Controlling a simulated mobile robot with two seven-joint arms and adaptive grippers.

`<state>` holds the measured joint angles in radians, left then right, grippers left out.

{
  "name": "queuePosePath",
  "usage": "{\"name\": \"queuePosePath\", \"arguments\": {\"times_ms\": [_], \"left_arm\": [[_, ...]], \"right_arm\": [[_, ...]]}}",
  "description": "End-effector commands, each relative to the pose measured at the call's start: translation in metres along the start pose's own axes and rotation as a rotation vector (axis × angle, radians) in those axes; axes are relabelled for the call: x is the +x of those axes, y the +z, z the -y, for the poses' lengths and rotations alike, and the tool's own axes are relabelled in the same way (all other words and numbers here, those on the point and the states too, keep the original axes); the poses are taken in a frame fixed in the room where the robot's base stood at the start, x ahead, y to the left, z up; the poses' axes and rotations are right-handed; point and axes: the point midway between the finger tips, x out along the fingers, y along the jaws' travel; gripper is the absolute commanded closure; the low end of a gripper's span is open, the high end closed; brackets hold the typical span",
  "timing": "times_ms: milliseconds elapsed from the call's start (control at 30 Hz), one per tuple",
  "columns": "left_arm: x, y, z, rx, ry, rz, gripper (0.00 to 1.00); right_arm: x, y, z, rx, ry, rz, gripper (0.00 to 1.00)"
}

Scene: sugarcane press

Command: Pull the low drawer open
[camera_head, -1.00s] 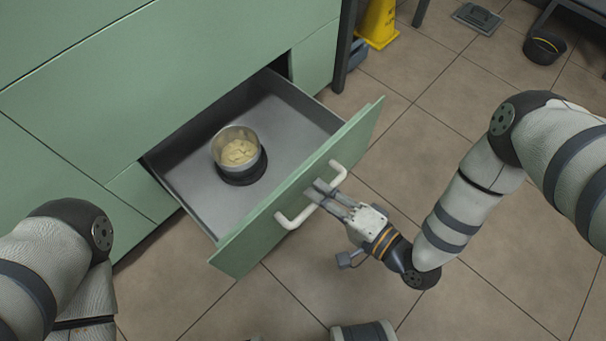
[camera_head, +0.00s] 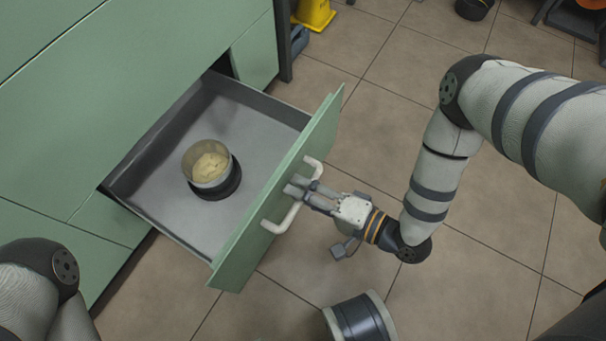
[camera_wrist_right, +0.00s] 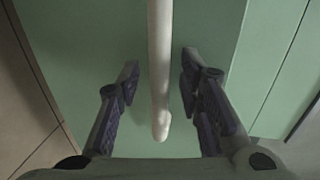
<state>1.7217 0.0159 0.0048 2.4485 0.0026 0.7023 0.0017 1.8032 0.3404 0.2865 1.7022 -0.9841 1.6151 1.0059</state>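The low drawer (camera_head: 262,115) stands pulled out from the green cabinet, its grey inside showing. Its green front (camera_head: 240,262) carries a white bar handle (camera_head: 275,226), which also shows in the wrist view (camera_wrist_right: 160,60). My right gripper (camera_head: 294,188) is at the handle, outside the drawer front. In the wrist view its two fingers (camera_wrist_right: 160,78) stand apart on either side of the bar, with a visible gap on each side. A metal pot (camera_head: 208,166) with pale yellow pieces sits on a dark round base inside the drawer. My left gripper is not in view.
The green cabinet (camera_head: 130,75) fills the upper left. A yellow floor sign (camera_head: 316,12) stands at the top, past a dark post. Tiled floor (camera_head: 400,100) is open to the right of the drawer.

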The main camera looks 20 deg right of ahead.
Motion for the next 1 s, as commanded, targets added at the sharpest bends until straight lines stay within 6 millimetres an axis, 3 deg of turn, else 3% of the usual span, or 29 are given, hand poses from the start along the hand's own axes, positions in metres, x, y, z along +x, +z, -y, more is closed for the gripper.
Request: {"name": "queuePosePath", "arguments": {"times_ms": [267, 500, 700, 1000], "left_arm": [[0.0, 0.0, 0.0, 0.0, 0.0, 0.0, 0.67], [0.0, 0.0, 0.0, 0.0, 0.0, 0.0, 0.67], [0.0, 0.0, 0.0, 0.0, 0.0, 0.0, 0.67], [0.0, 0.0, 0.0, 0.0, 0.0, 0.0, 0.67]], "right_arm": [[-0.01, 0.0, -0.001, 0.001, 0.003, 0.001, 0.67], [-0.073, 0.0, -0.001, 0.002, 0.006, -0.001, 0.67], [-0.112, 0.0, 0.0, 0.0, 0.002, 0.0, 0.67], [-0.121, 0.0, 0.0, 0.0, 0.0, 0.0, 0.67]]}}
